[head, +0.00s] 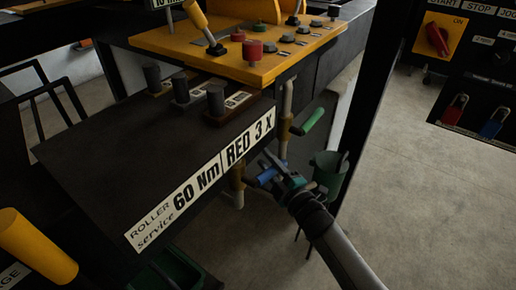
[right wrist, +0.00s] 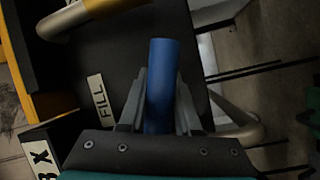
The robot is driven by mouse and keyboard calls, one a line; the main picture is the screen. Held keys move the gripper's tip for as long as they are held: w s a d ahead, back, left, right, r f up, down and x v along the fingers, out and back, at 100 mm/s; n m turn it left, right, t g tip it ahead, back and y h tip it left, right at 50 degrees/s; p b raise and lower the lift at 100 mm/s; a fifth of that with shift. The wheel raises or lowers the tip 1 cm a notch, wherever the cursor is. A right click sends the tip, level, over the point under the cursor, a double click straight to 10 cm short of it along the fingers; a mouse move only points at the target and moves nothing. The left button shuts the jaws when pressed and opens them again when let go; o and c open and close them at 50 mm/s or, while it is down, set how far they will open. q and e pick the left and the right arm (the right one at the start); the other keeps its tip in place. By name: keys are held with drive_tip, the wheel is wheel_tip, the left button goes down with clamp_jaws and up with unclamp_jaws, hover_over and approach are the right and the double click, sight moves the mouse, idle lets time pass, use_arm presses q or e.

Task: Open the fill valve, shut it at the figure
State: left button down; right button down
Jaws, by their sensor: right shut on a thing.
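The blue lever handle (head: 266,176) sits below the front edge of the dark bench, beside a vertical pipe with a brass-coloured fitting (head: 237,177). My right gripper (head: 274,168) is at this handle. In the right wrist view, the blue handle (right wrist: 162,85) stands between the two grey fingers of my right gripper (right wrist: 160,105), which is shut on it. A white label reading FILL (right wrist: 101,96) is beside the handle. No gauge or readout shows clearly in either view. My left gripper is not in view.
A green lever handle (head: 314,121) sticks out above and right of the blue one. A dark green bin (head: 328,174) stands behind my right gripper. The dark bench (head: 130,150) carries a ROLLER 60 Nm label. A control panel (head: 480,65) is at upper right. Floor at right is clear.

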drive_tip(key=s+a+f+m+g+p, duration=0.4)
drive_tip(key=s+f+m+g+p, duration=0.1)
drive_tip(key=m, duration=0.5)
drive_tip(key=shift+s+a+f+g+p, duration=0.4)
drive_tip(key=shift+s+f+p, duration=0.55)
drive_tip(key=shift+p, duration=0.95)
drive_tip(key=shift+w+f, duration=0.1)
drive_tip(key=c, duration=0.6)
unclamp_jaws()
drive_tip(key=shift+d, duration=0.1)
drive_tip(key=p+v, duration=0.3)
drive_tip(key=v, duration=1.2)
drive_tip(key=shift+p, duration=0.4)
